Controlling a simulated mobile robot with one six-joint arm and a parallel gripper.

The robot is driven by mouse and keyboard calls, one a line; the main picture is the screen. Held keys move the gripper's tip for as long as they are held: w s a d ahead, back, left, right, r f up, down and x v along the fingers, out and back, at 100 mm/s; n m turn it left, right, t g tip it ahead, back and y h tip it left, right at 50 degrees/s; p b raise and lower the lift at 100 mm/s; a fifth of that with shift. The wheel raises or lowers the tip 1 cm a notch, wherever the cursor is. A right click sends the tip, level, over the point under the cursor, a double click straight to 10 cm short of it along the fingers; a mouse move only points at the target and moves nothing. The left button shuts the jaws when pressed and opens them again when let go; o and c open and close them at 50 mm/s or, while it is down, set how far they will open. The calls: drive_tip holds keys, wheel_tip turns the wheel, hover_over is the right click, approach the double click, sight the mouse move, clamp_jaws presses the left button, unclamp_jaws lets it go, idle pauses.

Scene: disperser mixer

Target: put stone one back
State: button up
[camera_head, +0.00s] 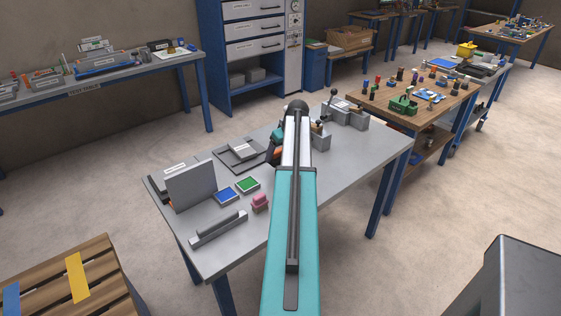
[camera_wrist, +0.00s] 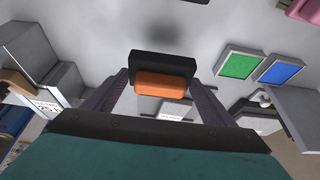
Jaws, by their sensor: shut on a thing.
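My gripper (camera_wrist: 163,82) is shut on a small two-layer block (camera_wrist: 165,86), dark on one side and orange on the other. The block sits between the two fingertips, above the grey table top, with a soft dark shadow beyond it. I see no lettering on it that tells whether it is stone one. In the head view my arm hides most of the gripper and the block. A flat grey tray-like holder (camera_head: 240,152) lies on the table left of the gripper. A pale labelled piece (camera_wrist: 172,112) shows just below the block in the wrist view.
Grey blocks with levers (camera_head: 345,117) stand at the back. The table's right part is clear.

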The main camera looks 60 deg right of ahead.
drive_tip(key=shift+f, duration=0.95)
drive_tip(key=shift+f+p, duration=0.65)
drive_tip(key=shift+f, duration=1.2)
drive_tip(key=shift+f, duration=0.15)
drive_tip(key=o, duration=1)
drive_tip(key=shift+r, duration=0.2)
drive_tip(key=shift+b+v, duration=1.3)
drive_tip(key=shift+v, duration=4.65)
